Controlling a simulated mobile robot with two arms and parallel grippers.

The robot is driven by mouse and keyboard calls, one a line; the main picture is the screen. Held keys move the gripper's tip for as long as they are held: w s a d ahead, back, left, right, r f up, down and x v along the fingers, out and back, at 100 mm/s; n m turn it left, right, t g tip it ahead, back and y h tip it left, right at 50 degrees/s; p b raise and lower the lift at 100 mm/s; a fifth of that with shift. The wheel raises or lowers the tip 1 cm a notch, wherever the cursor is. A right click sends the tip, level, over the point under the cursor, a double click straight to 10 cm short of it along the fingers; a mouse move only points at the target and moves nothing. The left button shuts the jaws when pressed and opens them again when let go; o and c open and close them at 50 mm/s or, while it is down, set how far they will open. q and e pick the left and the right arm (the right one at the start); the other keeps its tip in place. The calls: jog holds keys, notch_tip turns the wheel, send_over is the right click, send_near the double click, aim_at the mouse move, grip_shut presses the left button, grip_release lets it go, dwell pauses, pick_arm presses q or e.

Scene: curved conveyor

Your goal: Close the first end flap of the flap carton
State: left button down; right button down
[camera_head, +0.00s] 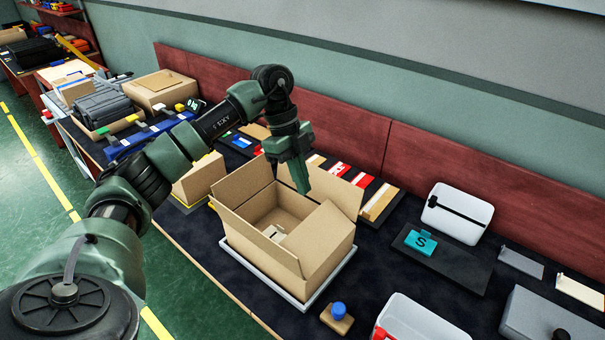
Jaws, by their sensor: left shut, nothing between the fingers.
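The flap carton (318,263) is an open brown cardboard box in the middle of the head view. Its far left flap (243,184) and far right flap (336,192) stand up. The near right flap (322,232) appears to tilt inward over the opening. The near left flap (252,240) also seems raised. My right gripper is out of view.
The carton stands on a pale tray (310,304) on the dark table. A blue-knobbed block (338,315) is in front. Another box (200,180) stands left.

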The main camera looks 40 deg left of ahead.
pick_arm(q)
jog(key=p, duration=0.1)
send_over(308, 225)
notch_tip(308, 225, down, 6)
jog(key=shift+w+d+r, duration=0.1)
jog(key=shift+d, duration=0.05)
jog(key=f, duration=0.1)
jog(key=a+f+p, duration=0.1)
jog(key=f, duration=0.1)
jog(key=shift+a, duration=0.2)
jog(key=shift+a+f, duration=0.2)
jog(key=shift+f, duration=0.25)
jog(key=shift+w, duration=0.1)
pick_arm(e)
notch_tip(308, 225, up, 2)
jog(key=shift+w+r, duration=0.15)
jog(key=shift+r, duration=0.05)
